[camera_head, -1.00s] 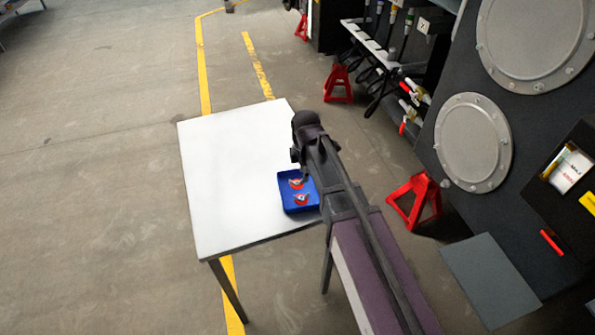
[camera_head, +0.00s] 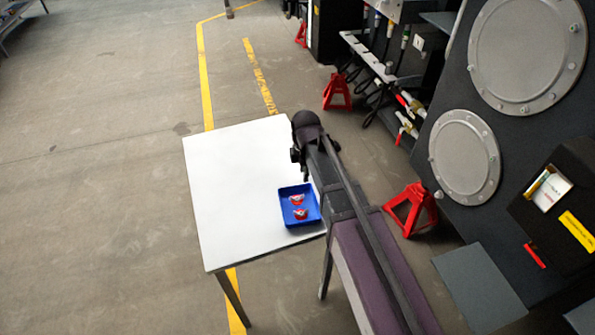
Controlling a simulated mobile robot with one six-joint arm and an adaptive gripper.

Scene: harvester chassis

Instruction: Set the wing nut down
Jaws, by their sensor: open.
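A small blue tray (camera_head: 287,219) lies on the white table near its right edge. Two small red-and-silver pieces that look like wing nuts lie in it, the far wing nut (camera_head: 297,199) and the near wing nut (camera_head: 301,213). They are too small to make out in detail. My gripper (camera_head: 305,178) is at the tray's far edge in the picture, apart from both pieces, and holds nothing that I can see. It is open, though its fingers are small, dark and partly hidden by my arm.
The white table (camera_head: 230,185) is bare left of the tray. The dark chassis (camera_head: 455,85) with round metal covers stands on the right, with red stands (camera_head: 410,208) beneath it. My arm crosses the table's right edge. Open floor lies to the left.

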